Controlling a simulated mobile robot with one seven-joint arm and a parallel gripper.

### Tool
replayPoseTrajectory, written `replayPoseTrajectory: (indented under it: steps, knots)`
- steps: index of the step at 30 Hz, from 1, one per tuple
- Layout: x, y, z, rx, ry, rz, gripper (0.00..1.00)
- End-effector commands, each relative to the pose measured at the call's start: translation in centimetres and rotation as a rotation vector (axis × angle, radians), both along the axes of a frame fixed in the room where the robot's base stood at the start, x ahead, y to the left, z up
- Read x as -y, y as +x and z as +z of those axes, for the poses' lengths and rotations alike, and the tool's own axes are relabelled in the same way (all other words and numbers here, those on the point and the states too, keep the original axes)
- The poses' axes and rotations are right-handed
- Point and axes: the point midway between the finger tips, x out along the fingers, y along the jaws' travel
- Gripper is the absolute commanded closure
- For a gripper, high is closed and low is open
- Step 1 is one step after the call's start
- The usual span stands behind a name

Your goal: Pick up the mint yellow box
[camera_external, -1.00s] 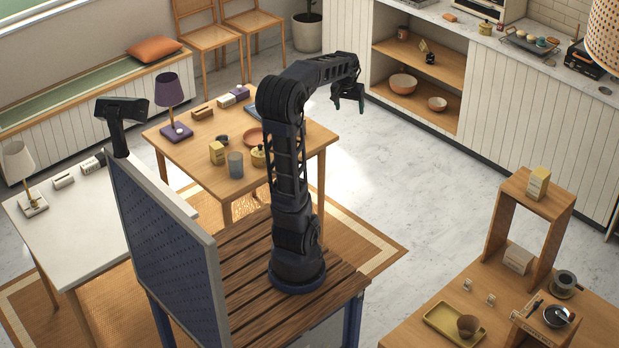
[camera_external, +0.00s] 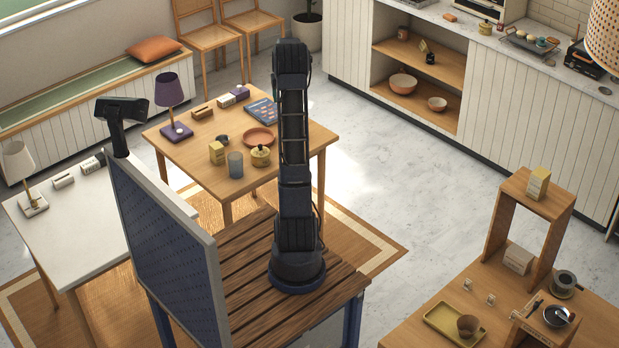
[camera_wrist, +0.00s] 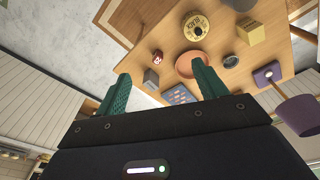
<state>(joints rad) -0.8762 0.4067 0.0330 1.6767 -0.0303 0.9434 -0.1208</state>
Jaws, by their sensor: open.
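A small yellow box (camera_external: 217,153) stands on the wooden table behind my arm, beside a grey cup. It also shows near the top right of the wrist view (camera_wrist: 250,33). Another yellow-and-white box (camera_external: 538,183) stands on top of the wooden stand at the right. I cannot read "mint" on either one. My gripper (camera_wrist: 163,84) is open, its two green fingers apart with nothing between them. The table is in front of it at some distance. In the external view my upright arm hides the gripper.
On the table are a yellow round tin (camera_external: 260,156), grey cup (camera_external: 235,165), terracotta plate (camera_external: 257,137), blue printed item (camera_external: 262,112) and purple lamp (camera_external: 170,92). A blue panel (camera_external: 160,240) stands left of my base. Open floor (camera_external: 400,170) lies to the right.

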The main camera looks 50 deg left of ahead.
Motion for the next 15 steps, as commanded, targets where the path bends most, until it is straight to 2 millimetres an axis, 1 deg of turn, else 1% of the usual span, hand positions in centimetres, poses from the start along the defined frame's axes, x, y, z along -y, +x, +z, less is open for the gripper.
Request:
replayPoseTrajectory:
  steps: [1, 2, 3, 8, 9, 11, 12, 14, 15]
  knots:
    - [-2.3, -0.9, -1.5, -0.007, -0.009, 0.032, 0.29]
    - [-3.5, -1.3, -2.3, -0.010, -0.013, 0.048, 0.29]
    - [-5.1, -2.0, -3.3, -0.014, -0.017, 0.071, 0.29]
    - [-11.2, -5.3, -7.7, -0.028, -0.038, 0.160, 0.29]
    - [-12.7, -6.3, -8.9, -0.031, -0.043, 0.183, 0.29]
    - [-14.8, -7.8, -10.7, -0.037, -0.051, 0.216, 0.29]
    - [-16.2, -8.9, -11.9, -0.040, -0.057, 0.237, 0.29]
    - [-18.1, -10.6, -13.8, -0.045, -0.064, 0.270, 0.29]
    - [-19.4, -11.8, -15.0, -0.048, -0.070, 0.292, 0.29]
